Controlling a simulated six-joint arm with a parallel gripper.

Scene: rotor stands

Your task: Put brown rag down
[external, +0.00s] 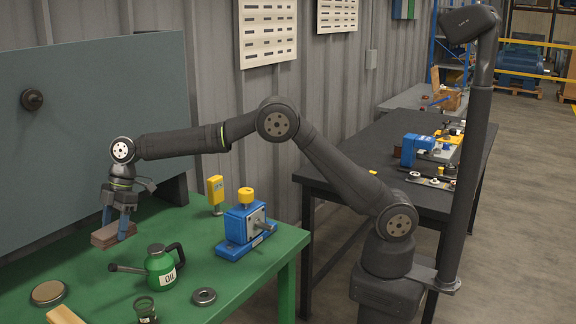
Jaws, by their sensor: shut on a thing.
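The brown rag (104,236) is a folded, block-like bundle at the left of the green table (215,279). My gripper (119,226) points down with its blue fingers shut on the rag. The rag is at or just above the table top; I cannot tell whether it touches. The far side of the rag is hidden behind the fingers.
A green oil can (160,268) stands in front of the rag. A blue rotor stand (244,226) with a yellow cap and a yellow device (216,190) are to the right. A metal ring (204,296), a round lid (48,292) and a wooden block (64,315) lie nearer the front.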

